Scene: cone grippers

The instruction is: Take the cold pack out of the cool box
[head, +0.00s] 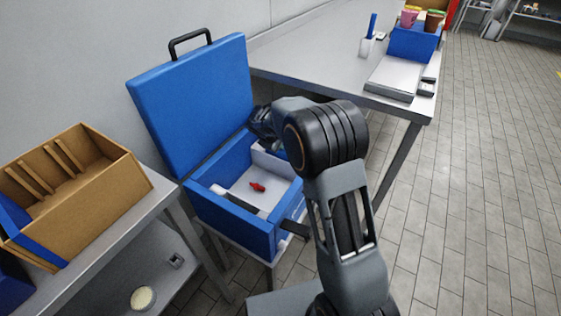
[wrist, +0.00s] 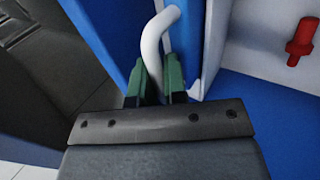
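The blue cool box (head: 235,228) stands between the two tables, with its blue lid (head: 195,100) raised. A small red object (head: 257,187) lies on its pale inside; it shows at the upper right of the wrist view (wrist: 302,40). A white piece (head: 268,162) lines the far right inside. I cannot tell whether it is the cold pack. In the wrist view the green fingers of my gripper (wrist: 155,80) are shut on a bent white bar (wrist: 153,45), close to a blue wall. What the bar belongs to is unclear. My arm hides the gripper's tips in the head view.
A brown wooden crate (head: 105,195) stands on the left table. The grey table (head: 300,55) at the back right holds a blue bin (head: 415,43) and a flat grey device (head: 394,76). The tiled floor (head: 480,180) on the right is clear.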

